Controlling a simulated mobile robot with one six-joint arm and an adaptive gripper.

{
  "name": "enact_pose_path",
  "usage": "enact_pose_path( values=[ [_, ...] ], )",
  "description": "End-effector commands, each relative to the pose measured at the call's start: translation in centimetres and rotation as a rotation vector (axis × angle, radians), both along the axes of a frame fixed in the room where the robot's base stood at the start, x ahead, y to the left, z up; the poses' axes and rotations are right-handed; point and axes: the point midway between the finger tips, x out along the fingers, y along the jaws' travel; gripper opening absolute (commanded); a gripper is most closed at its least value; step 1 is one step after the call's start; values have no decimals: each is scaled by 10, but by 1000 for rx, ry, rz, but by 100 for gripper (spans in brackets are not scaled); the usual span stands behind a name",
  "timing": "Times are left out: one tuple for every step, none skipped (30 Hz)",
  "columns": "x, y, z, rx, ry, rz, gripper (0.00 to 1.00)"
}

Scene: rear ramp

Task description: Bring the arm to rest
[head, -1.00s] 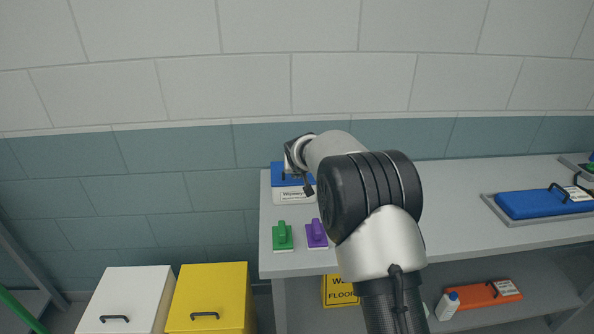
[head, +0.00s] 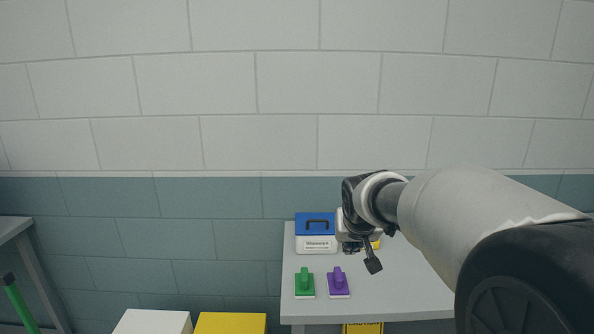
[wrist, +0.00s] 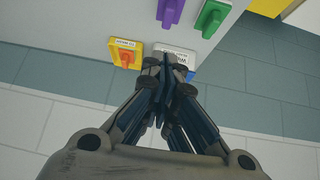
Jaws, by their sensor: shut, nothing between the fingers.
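My arm reaches in from the lower right of the head view and bends out over the table (head: 415,285). My gripper (wrist: 163,88) is at the centre of the wrist view, with its fingers together and nothing between them. In the head view the wrist end hangs just right of a white box with a blue lid (head: 316,226). Whether it touches anything there I cannot tell. The fingers partly cover this box in the wrist view (wrist: 178,55).
A green-handled block (head: 305,284) and a purple one (head: 338,284) stand at the table's front left. A yellow block with an orange handle (wrist: 125,53) lies near the box. White (head: 152,322) and yellow (head: 231,323) bins stand lower left. A tiled wall (head: 230,90) closes the back.

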Motion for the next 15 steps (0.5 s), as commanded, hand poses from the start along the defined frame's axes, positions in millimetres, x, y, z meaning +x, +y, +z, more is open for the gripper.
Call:
enact_pose_path(
  values=[
    [-32, -5, 13, 0, 14, -3, 0],
    [-50, -7, 17, 0, 26, -3, 0],
    [-74, -9, 21, -1, 44, -4, 0],
    [-93, -11, 23, 0, 57, -3, 0],
    [-111, -13, 25, 0, 69, -2, 0],
    [-136, -14, 26, 1, 86, -1, 0],
    [-154, -15, 26, 2, 99, 0, 0],
    [-173, -17, 24, 3, 112, 0, 0],
    [-197, -18, 22, 4, 129, 4, 0],
    [-215, -18, 20, 7, 141, 6, 0],
    [-233, -18, 16, 9, 155, 9, 0],
    [-256, -18, 11, 10, 170, 12, 0],
    [-271, -18, 7, 13, 180, 15, 0],
    [-286, -18, 3, 16, 192, 19, 0],
    [-304, -17, -4, 18, 206, 24, 0]
  ],
)
